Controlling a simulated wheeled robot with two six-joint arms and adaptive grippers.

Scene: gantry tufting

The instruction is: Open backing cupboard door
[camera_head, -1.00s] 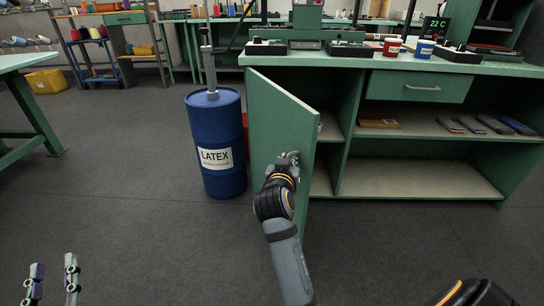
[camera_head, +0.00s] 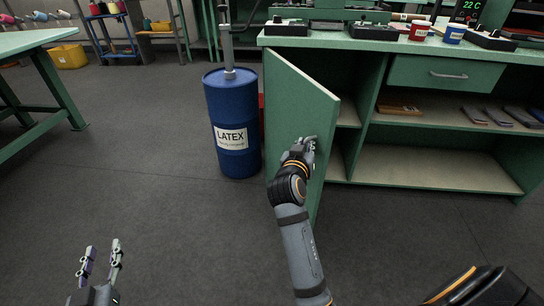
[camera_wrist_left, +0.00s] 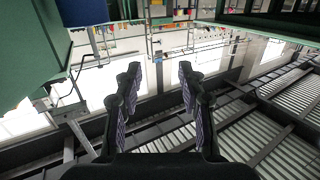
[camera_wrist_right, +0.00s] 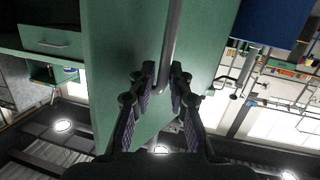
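The green cupboard door (camera_head: 292,112) stands swung out at the left end of the green cupboard (camera_head: 352,62), and the shelves behind it show. My right gripper (camera_head: 308,148) is at the outer face of the door near its free edge. In the right wrist view, a grey bar handle (camera_wrist_right: 172,40) on the door runs between the closely set fingertips, which look shut on it. In the head view the handle is mostly hidden by the gripper. My left gripper (camera_head: 101,258) is open and empty, low at the left, away from the door.
A blue LATEX drum (camera_head: 232,110) stands on the floor just left of the door. A green table (camera_head: 35,40) is at the far left. A closed drawer (camera_head: 445,73) sits above the open shelves. The floor in front is clear.

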